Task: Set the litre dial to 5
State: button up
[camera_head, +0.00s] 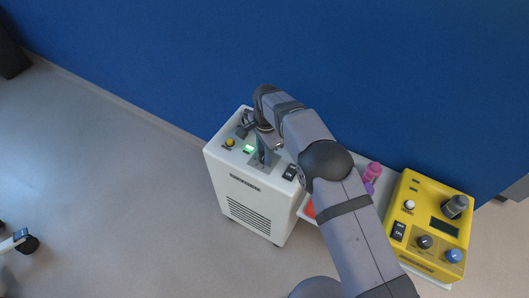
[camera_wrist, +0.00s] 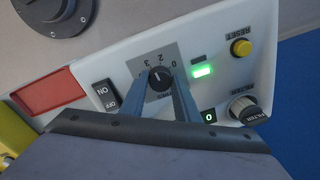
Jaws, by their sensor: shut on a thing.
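The litre dial (camera_wrist: 160,78) is a small black knob on a grey scale plate, with the numbers 0, 2 and 3 legible in the wrist view. A pale mark shows on the knob, but I cannot tell exactly which number it points to. My gripper (camera_wrist: 160,86) is shut on the dial, one finger on each side. In the head view my gripper (camera_head: 264,158) is over the top of the white machine (camera_head: 238,185) and hides the dial. A small display (camera_wrist: 209,116) beside the right finger reads 0.
On the same panel are a lit green lamp (camera_wrist: 202,71), a yellow RESET button (camera_wrist: 241,48), a FILTER knob (camera_wrist: 247,110) and an ON/OFF switch (camera_wrist: 105,93). A yellow device (camera_head: 430,225) stands to the right. A blue wall (camera_head: 380,70) is close behind.

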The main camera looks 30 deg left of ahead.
jog(key=n, duration=0.6)
jog(key=shift+w, duration=0.1)
jog(key=n, duration=0.6)
jog(key=shift+n+g, duration=0.3)
jog(key=shift+r, duration=0.1)
jog(key=o, duration=1)
jog(key=shift+o, duration=0.2)
jog(key=shift+w+d+r+b, duration=0.1)
jog(key=shift+r+b, duration=0.3)
jog(key=shift+r, duration=3.25)
